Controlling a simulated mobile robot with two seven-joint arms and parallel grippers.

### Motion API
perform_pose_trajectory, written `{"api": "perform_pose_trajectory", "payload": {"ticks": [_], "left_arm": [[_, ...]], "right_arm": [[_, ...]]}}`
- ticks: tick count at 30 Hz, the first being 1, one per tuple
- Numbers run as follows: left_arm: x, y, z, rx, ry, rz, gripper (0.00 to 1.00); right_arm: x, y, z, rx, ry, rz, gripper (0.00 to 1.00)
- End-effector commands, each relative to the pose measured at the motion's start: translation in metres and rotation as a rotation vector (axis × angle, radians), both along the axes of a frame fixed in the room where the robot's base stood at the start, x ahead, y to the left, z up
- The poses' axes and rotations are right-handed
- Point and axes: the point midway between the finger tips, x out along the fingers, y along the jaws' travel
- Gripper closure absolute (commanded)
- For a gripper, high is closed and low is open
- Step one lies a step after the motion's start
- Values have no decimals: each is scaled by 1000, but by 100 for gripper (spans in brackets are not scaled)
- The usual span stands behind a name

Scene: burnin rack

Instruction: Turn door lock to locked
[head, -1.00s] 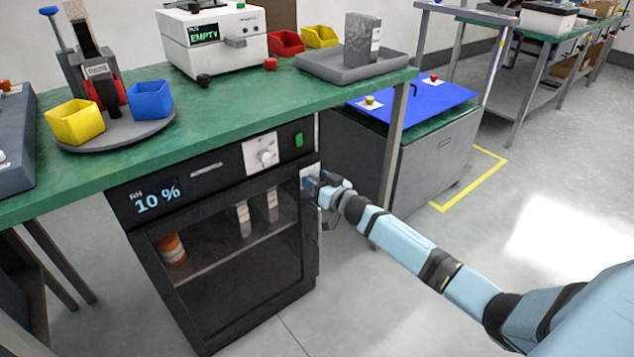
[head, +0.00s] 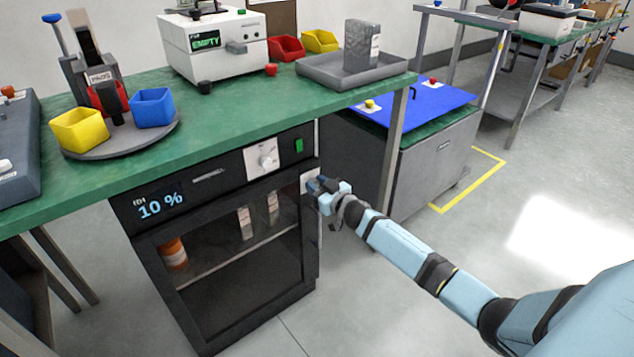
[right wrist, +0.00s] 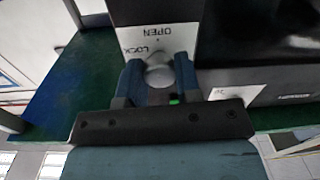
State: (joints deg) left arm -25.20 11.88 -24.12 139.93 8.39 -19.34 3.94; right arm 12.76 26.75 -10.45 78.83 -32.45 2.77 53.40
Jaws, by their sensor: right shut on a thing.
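The dry cabinet (head: 225,325) stands under the green bench with its glass door (head: 240,262) closed. Its display reads RH 10 %. The door lock is a round silver knob (right wrist: 158,75) on a white plate marked LOCK and OPEN (right wrist: 155,38) in the right wrist view. My right gripper (right wrist: 158,80) is shut on the lock knob, one blue finger on each side. In the head view my right gripper (head: 318,188) is at the upper right edge of the door and hides the lock. The knob's exact pointing is hard to tell. My left gripper is not in view.
A white dial (head: 262,158) and a green switch (head: 298,144) sit on the cabinet's panel above the door. The bench leg (head: 394,150) and a grey cart (head: 430,165) with a blue mat stand right of my gripper. The bench top (head: 230,110) overhangs the cabinet.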

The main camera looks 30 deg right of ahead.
Motion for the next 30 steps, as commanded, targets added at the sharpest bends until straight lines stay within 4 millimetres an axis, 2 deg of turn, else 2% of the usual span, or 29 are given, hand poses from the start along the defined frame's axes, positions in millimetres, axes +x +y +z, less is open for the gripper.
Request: {"api": "perform_pose_trajectory", "payload": {"ticks": [3,12,30], "left_arm": [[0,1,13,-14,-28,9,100],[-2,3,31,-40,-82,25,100],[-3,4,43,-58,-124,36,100]], "right_arm": [[0,1,2,-108,-7,0,92],[0,1,2,-393,-30,1,92],[0,2,-1,-956,-75,1,92]]}}
